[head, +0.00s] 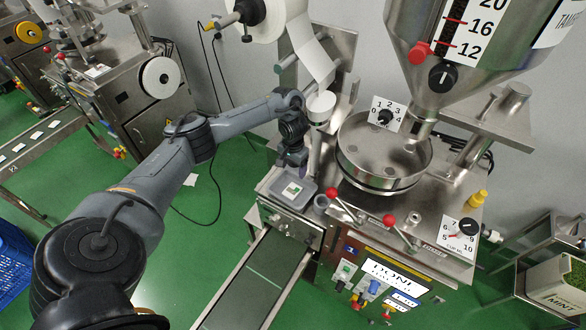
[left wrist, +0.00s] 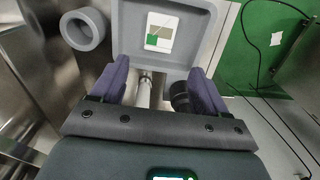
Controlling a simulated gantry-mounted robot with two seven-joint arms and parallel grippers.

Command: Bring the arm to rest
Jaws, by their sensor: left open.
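My left arm (head: 165,165) reaches in from the left, extended to the packing machine. My left gripper (head: 293,160) hangs over the machine's front corner, pointing down. In the left wrist view the left gripper (left wrist: 158,75) is open, its two purple fingers apart with nothing between the tips. Just beyond the tips is a grey tray (left wrist: 128,40). A white and green teabag packet (left wrist: 162,32) lies in it. The tray also shows in the head view (head: 279,193), just below the gripper. My right gripper is not in view.
The packing machine has a round metal pan (head: 385,150), a hopper (head: 455,60), red-knobbed levers (head: 333,194) and a paper roll (head: 265,20) close by. A grey ring (left wrist: 84,29) sits beside the tray. A conveyor (head: 258,280) runs below. Green floor lies open left of it.

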